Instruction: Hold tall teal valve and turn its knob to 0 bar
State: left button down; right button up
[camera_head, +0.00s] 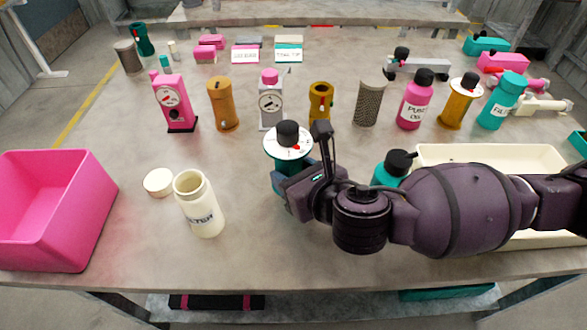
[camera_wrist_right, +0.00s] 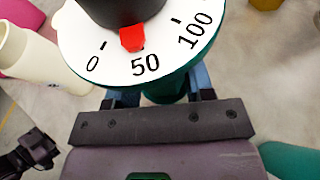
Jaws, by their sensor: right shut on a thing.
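The tall teal valve (camera_head: 283,163) stands upright on the table with a white dial (camera_head: 280,150) and a black knob (camera_head: 288,131) on top. In the right wrist view the dial (camera_wrist_right: 210,48) shows 0, 50 and 100. The knob's red pointer (camera_wrist_right: 132,38) is close to 50, slightly to its 0 side. My right gripper (camera_head: 291,172) reaches in from the right and is shut on the valve's body below the dial. In the right wrist view its fingers (camera_wrist_right: 158,94) stand on both sides of the teal body. My left gripper is not seen in the head view.
An open cream jar (camera_head: 199,205) and its lid (camera_head: 158,182) stand left of the valve, beyond them a pink bin (camera_head: 55,215). A teal bottle (camera_head: 390,168) and a cream tray (camera_head: 490,152) lie near my right arm. Several valves and bottles line the back.

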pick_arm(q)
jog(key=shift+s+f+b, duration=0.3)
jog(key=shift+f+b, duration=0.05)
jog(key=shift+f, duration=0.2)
pick_arm(e)
jog(key=shift+f, duration=2.15)
jog(key=shift+f, duration=0.1)
